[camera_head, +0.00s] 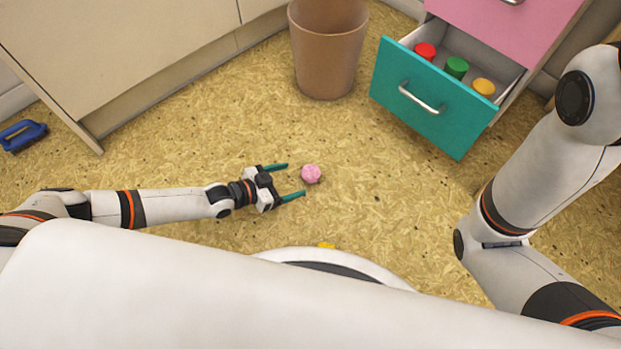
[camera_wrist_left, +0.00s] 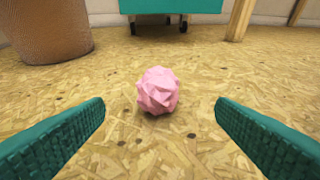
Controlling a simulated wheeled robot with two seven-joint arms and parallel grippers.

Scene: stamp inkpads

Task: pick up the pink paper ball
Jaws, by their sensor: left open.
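The pink paper ball (camera_head: 311,174) lies on the speckled yellow floor, a crumpled round lump. My left gripper (camera_head: 290,181) is open and low over the floor, with its two teal fingers pointing right towards the ball. The ball sits just beyond the fingertips, roughly in line with the gap between them. In the left wrist view the pink paper ball (camera_wrist_left: 158,90) shows ahead, near the middle, between the two fingers and apart from both. My right arm comes in at the right of the head view, but its gripper is out of sight.
A brown bin (camera_head: 328,50) stands behind the ball. A teal drawer (camera_head: 430,108) is open at the upper right, holding a red, a green and a yellow round item. A blue object (camera_head: 22,135) lies at far left. The floor around the ball is clear.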

